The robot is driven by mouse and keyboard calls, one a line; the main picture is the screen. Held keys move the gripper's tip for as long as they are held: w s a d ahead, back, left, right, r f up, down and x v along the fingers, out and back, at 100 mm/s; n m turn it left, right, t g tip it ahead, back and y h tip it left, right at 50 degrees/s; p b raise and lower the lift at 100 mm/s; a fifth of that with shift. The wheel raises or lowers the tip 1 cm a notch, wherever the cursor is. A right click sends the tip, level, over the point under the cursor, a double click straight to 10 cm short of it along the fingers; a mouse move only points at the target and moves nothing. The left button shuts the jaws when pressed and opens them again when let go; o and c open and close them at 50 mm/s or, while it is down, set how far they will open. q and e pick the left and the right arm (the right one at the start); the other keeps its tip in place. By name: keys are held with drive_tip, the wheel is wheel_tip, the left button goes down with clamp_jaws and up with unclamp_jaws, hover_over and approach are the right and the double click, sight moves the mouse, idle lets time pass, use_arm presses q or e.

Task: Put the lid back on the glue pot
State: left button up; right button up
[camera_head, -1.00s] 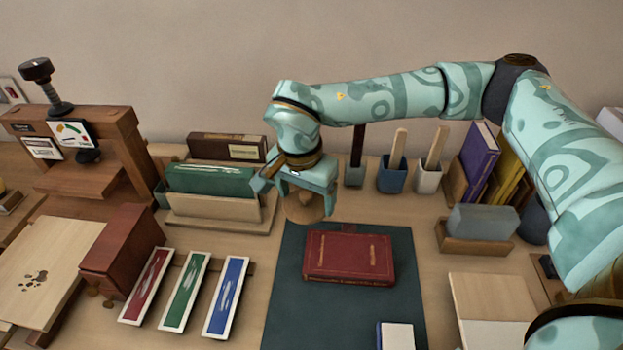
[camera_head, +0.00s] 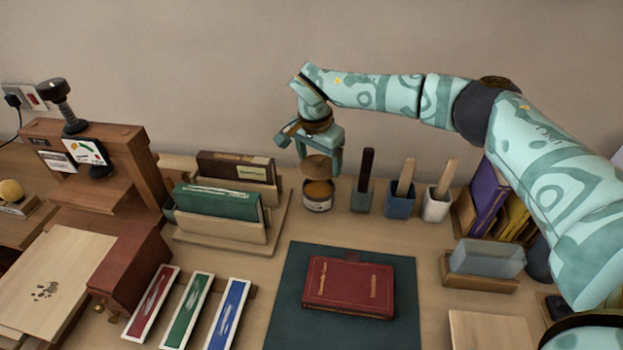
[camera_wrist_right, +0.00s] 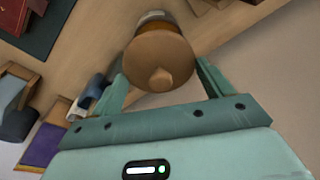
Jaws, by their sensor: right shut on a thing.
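The glue pot (camera_head: 318,196) is a small round jar with a pale label and amber contents, upright and open on the table behind the green mat. My right gripper (camera_head: 320,160) is shut on the round tan wooden lid (camera_head: 318,168) and holds it just above the pot, apart from its rim in the head view. In the right wrist view the lid (camera_wrist_right: 158,60), with its knob, sits between the fingers of my right gripper (camera_wrist_right: 160,80) and hides most of the pot (camera_wrist_right: 152,17). My left gripper is not in view.
Brush holders (camera_head: 400,203) stand close to the right of the pot. A book rack (camera_head: 222,235) stands to its left. A red book (camera_head: 348,287) lies on the green mat (camera_head: 290,325) in front. The table between pot and mat is clear.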

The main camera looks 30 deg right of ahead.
drive_tip(key=shift+w+d+n, duration=0.25)
drive_tip(key=shift+d+n, duration=0.05)
drive_tip(key=shift+f, duration=0.1)
wheel_tip(320, 180, down, 4)
drive_tip(key=b, duration=0.3)
drive_tip(key=shift+f+b, duration=0.25)
drive_tip(key=shift+b, duration=0.1)
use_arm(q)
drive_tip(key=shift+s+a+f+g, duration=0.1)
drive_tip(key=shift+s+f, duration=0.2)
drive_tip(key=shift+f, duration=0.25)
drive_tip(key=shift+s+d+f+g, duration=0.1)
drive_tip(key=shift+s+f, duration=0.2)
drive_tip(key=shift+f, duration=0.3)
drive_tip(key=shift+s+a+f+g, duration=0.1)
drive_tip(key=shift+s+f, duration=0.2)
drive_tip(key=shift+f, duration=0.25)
use_arm(e)
drive_tip(key=shift+a+f, duration=0.1)
drive_tip(key=shift+f, duration=0.7)
use_arm(q)
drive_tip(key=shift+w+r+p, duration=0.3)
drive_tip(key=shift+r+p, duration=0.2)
drive_tip(key=shift+p, duration=0.05)
use_arm(e)
drive_tip(key=shift+r, duration=0.15)
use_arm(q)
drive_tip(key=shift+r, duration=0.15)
use_arm(e)
drive_tip(key=shift+f, duration=0.25)
